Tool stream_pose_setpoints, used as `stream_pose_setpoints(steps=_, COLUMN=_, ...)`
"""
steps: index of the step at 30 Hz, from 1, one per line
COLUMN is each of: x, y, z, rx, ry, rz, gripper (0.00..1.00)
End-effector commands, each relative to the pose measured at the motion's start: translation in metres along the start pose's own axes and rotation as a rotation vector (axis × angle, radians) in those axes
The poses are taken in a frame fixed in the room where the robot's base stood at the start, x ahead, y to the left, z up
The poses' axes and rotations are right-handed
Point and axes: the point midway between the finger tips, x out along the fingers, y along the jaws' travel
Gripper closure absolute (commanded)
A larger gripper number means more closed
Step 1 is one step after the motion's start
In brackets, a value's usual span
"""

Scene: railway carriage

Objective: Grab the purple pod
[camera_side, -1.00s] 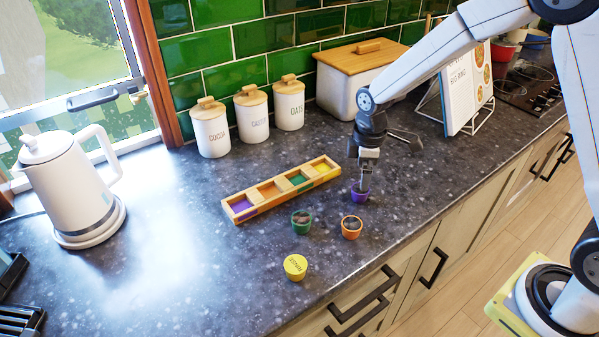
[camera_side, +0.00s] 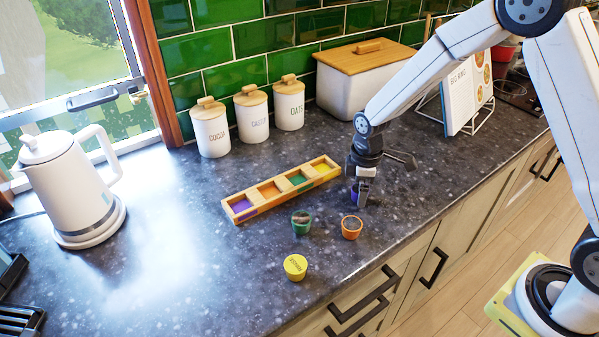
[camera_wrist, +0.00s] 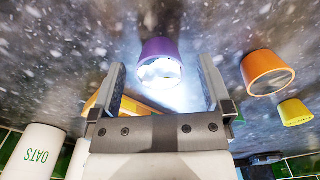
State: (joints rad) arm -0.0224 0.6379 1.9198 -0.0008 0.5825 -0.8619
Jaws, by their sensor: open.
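The purple pod (camera_side: 354,194) stands on the dark speckled counter, to the right of the wooden tray. In the side view my gripper (camera_side: 361,195) points down at it, and its fingers hide most of the pod. In the wrist view the purple pod (camera_wrist: 160,50) shows between the two fingertips of my gripper (camera_wrist: 162,72), with a bright shiny end towards the camera. The fingers are spread wide, with a gap on each side of the pod. The gripper is open and empty.
A wooden tray (camera_side: 254,211) with coloured compartments lies left of the gripper. A green pod (camera_side: 301,229), an orange pod (camera_side: 351,235) and a yellow pod (camera_side: 295,267) stand nearer the counter's front edge. White canisters (camera_side: 251,118) and a bread box (camera_side: 338,95) stand behind.

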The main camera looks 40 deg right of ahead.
Motion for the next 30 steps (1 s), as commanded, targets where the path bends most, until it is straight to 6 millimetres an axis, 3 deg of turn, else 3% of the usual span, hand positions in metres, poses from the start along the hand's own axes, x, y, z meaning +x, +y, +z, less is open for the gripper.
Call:
stream_pose_setpoints(steps=2, x=0.0, y=0.0, z=0.0, rx=0.0, ry=0.0, rz=0.0, gripper=0.0)
stream_pose_setpoints(steps=9, x=0.0, y=0.0, z=0.0, rx=0.0, ry=0.0, rz=0.0, gripper=0.76)
stream_pose_setpoints(steps=11, x=0.0, y=0.0, z=0.0, rx=0.0, ry=0.0, rz=0.0, gripper=0.94)
stream_pose_setpoints(steps=23, x=-0.004, y=0.0, z=0.0, rx=0.0, ry=0.001, rz=0.001, gripper=0.94)
stream_pose_setpoints(steps=30, x=-0.022, y=0.001, z=-0.001, rx=0.0, ry=0.002, rz=0.001, gripper=0.94)
